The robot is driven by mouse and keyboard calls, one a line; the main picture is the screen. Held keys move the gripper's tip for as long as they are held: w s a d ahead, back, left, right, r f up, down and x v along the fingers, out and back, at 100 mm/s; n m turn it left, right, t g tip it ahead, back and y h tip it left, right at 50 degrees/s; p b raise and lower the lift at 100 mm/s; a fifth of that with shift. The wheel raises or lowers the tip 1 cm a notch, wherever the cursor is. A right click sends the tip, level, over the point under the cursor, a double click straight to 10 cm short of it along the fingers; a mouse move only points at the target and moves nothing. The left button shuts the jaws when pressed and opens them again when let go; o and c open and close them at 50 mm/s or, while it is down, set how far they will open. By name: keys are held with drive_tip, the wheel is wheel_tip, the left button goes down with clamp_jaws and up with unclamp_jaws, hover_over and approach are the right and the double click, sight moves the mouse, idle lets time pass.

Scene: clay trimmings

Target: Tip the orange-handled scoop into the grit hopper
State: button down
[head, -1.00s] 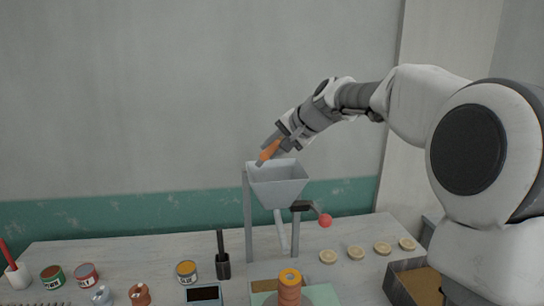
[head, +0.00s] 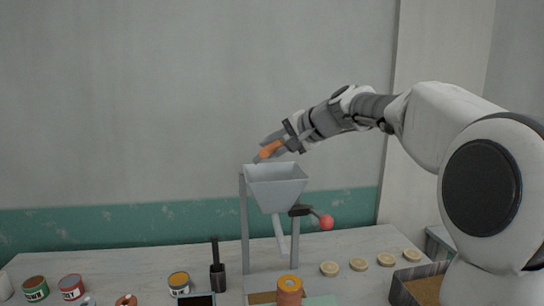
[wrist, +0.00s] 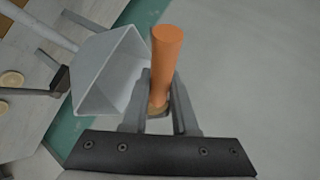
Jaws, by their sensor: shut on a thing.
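The grit hopper (head: 276,190) is a pale grey, square-mouthed funnel on a grey stand on the table. It also shows in the wrist view (wrist: 100,72), left of the fingers, with part of its smooth grey inside visible. My gripper (head: 268,148) is just above the hopper's mouth, near its back left edge. It is shut on the scoop's orange handle (head: 271,150). In the wrist view the handle (wrist: 166,60) stands between the two fingertips (wrist: 160,102). The scoop's bowl and any load in it cannot be made out.
A red-knobbed lever (head: 326,222) sticks out right of the hopper. Several pale discs (head: 358,264) lie to the right, beside a dark-edged box (head: 418,284). Labelled tins (head: 70,287), a dark brush-like tool (head: 217,272) and an orange stack (head: 289,291) stand in front.

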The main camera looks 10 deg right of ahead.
drive_tip(key=shift+s+d+f+m+t+y+b, duration=0.15)
drive_tip(key=shift+f+m+t+y+b, duration=0.2)
drive_tip(key=shift+b, duration=1.75)
drive_tip(key=shift+w+d+f+m+t+y+b, duration=0.1)
drive_tip(key=shift+t+y+b, duration=0.35)
drive_tip(key=shift+b, duration=1.6)
drive_tip(key=shift+s+d+f+m+t+y+b, duration=0.15)
drive_tip(key=shift+f+t+y+b, duration=0.25)
drive_tip(key=shift+b, duration=1.7)
drive_tip(key=shift+r+y+b, duration=0.25)
drive_tip(key=shift+y+b, duration=0.05)
drive_tip(key=shift+b, duration=0.3)
